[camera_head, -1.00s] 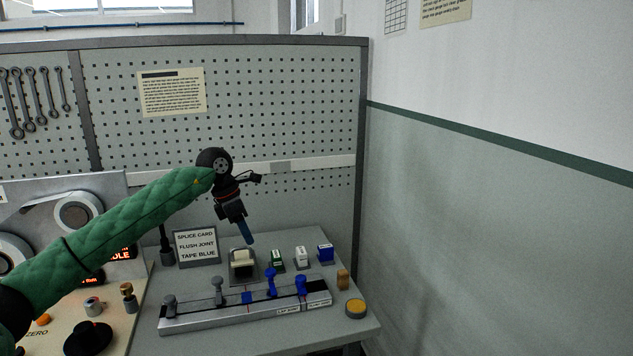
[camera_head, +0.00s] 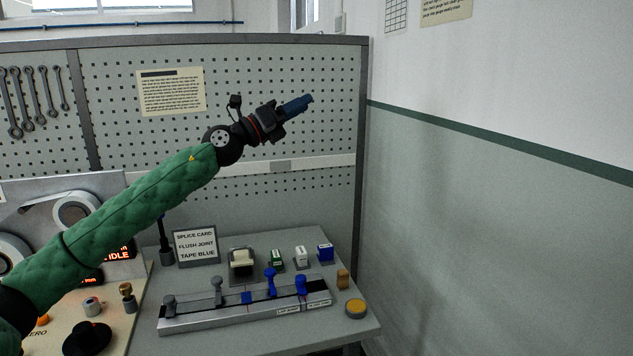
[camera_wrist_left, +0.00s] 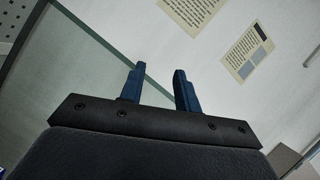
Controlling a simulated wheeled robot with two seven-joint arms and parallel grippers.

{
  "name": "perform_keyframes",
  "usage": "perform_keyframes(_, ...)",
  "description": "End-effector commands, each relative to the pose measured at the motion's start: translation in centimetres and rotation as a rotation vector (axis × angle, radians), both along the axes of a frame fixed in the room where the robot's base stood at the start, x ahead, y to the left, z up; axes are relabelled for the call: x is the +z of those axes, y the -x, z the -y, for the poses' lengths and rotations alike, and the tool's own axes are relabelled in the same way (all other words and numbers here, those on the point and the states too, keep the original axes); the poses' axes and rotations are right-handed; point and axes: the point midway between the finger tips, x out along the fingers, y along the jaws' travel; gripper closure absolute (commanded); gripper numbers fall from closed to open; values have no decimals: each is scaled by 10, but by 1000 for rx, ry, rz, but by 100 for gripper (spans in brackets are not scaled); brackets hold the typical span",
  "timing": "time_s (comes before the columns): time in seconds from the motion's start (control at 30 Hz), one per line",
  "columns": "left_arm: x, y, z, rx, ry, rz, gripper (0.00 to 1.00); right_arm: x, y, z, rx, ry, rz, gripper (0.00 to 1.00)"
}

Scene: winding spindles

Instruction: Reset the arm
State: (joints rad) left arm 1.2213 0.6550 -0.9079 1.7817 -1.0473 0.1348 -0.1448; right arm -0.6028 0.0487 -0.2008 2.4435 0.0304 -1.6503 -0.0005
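My left arm comes in from the left in a green quilted sleeve. My left gripper (camera_head: 308,101) is raised above the bench in front of the pegboard and points right and slightly up. In the left wrist view its two blue fingers (camera_wrist_left: 158,85) stand apart with nothing between them. Beyond them show the wall and posted sheets. My right gripper is not in view.
Below is the bench (camera_head: 330,328) with a metal splice block (camera_head: 215,318), several small dispensers and a yellow button (camera_head: 356,308). A splice card (camera_head: 196,247) stands behind. A winding machine (camera_head: 100,190) is at left. The pegboard (camera_head: 300,80) backs the bench.

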Motion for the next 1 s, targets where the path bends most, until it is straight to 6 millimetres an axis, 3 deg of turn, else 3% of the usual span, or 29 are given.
perform_keyframes(0.1,41,13,-8,23,224,-30,67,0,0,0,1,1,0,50)
perform_keyframes(0.2,63,20,-22,45,411,-81,67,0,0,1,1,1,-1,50)
perform_keyframes(0.33,74,26,-42,79,649,-178,67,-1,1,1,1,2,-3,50)
perform_keyframes(0.47,63,29,-64,128,875,-308,67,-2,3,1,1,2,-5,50)
perform_keyframes(0.57,39,30,-80,177,1041,-434,67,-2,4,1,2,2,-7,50)
perform_keyframes(0.67,3,33,-95,240,1194,-578,67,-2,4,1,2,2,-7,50)
perform_keyframes(1.0,-151,62,-117,487,1511,-1050,67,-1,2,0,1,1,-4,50)
